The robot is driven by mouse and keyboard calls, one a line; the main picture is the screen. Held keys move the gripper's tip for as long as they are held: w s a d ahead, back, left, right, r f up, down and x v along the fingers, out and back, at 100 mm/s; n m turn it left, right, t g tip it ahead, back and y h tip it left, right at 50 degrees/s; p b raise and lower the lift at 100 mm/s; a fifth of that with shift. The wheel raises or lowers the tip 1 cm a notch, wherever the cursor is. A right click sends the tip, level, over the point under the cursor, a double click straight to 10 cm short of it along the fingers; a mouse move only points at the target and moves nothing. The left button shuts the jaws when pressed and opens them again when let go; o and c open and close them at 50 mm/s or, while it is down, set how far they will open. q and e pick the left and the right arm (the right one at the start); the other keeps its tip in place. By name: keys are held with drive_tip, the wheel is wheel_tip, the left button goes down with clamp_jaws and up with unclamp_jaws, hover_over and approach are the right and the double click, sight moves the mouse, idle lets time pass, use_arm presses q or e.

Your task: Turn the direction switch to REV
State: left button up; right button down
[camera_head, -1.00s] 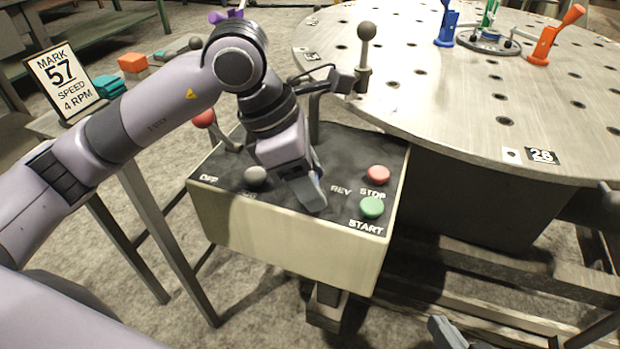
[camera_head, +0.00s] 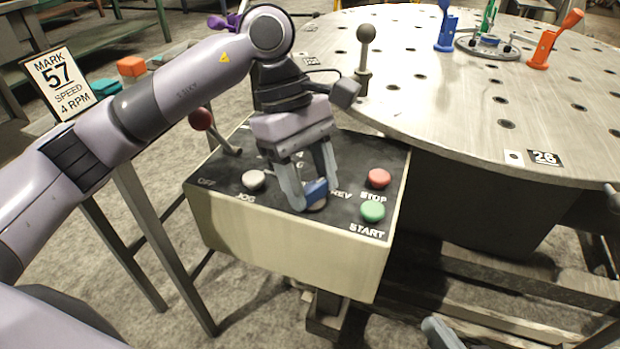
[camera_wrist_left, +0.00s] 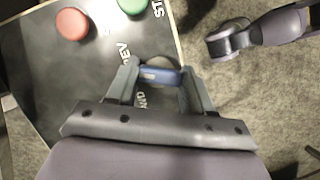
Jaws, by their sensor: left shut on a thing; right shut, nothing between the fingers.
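The direction switch (camera_head: 316,190) is a blue knob on a round base on the black top of the control box (camera_head: 280,238). REV is printed just right of it. My left gripper (camera_head: 309,196) points down with its two fingers shut on the knob. In the left wrist view the blue knob (camera_wrist_left: 160,75) lies crosswise between the fingertips, with REV lettering beside it. The fingers partly hide its base, and I cannot tell exactly which mark it points to. My right gripper (camera_head: 438,331) shows only in part at the bottom edge, apart from the box.
The red STOP button (camera_head: 378,178) and green START button (camera_head: 372,211) stand close right of the switch.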

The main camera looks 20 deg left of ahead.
use_arm(q)
drive_tip(key=shift+m+g, duration=0.3)
drive_tip(key=shift+m, duration=0.4)
drive_tip(key=shift+y, duration=0.3)
drive_tip(key=o, duration=1)
use_arm(e)
drive_tip(key=shift+f, duration=0.1)
use_arm(q)
drive_tip(key=shift+o, duration=0.2)
drive_tip(key=p+v, duration=0.2)
drive_tip(key=v, duration=0.5)
use_arm(e)
drive_tip(key=shift+s+d+n+h, duration=0.15)
drive_tip(key=shift+d+h, duration=0.15)
drive_tip(key=shift+d, duration=0.15)
drive_tip(key=shift+s+d+n+h, duration=0.1)
drive_tip(key=shift+d+n+h, duration=0.05)
drive_tip(key=shift+d+h, duration=0.2)
use_arm(q)
drive_tip(key=shift+r, duration=0.1)
